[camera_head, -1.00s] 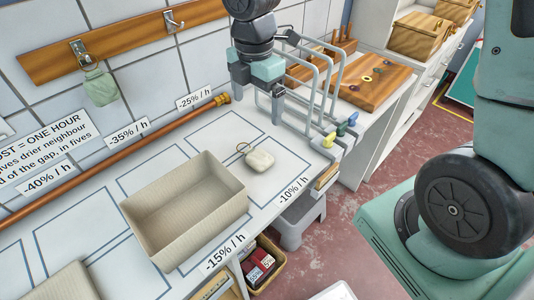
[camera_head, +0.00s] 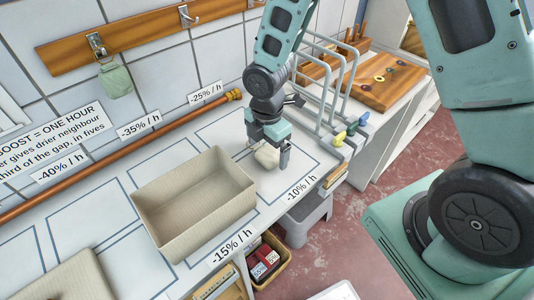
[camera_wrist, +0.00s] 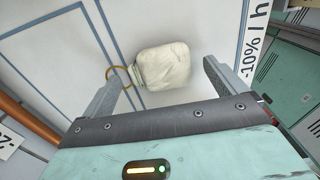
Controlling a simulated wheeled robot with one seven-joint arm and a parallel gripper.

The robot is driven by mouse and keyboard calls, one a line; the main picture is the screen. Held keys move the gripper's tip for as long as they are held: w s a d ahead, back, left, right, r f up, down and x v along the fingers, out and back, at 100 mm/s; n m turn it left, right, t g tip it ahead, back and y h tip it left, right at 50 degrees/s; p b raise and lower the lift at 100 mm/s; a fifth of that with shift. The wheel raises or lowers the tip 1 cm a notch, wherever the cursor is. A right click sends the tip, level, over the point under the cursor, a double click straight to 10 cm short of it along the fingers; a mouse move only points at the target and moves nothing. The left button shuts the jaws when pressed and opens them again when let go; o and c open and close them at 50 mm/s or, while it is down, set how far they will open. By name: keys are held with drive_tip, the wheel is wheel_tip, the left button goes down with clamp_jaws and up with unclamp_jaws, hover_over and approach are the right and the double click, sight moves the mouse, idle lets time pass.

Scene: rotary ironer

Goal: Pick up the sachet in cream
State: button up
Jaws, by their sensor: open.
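The cream sachet (camera_head: 267,157) lies on the white worktop, in the outlined area beside the "-10% / h" label. It is a small puffy pouch with a ring on a loop at one end. In the wrist view the sachet (camera_wrist: 163,66) lies just beyond and between the two fingers, with its ring (camera_wrist: 119,76) near the left finger's tip. My gripper (camera_head: 268,160) is low over it, pointing down, and partly hides it in the head view. My gripper (camera_wrist: 158,78) is open, with a finger on each side of the sachet and nothing held.
A beige open bin (camera_head: 190,210) stands left of the sachet. Grey wire racks (camera_head: 325,80) stand behind my gripper to the right. A green sachet (camera_head: 115,80) hangs from a wall hook. A copper pipe (camera_head: 130,155) runs along the back.

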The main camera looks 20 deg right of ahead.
drive_tip(key=shift+f, duration=0.45)
drive_tip(key=shift+c, duration=0.3)
drive_tip(key=c, duration=0.9)
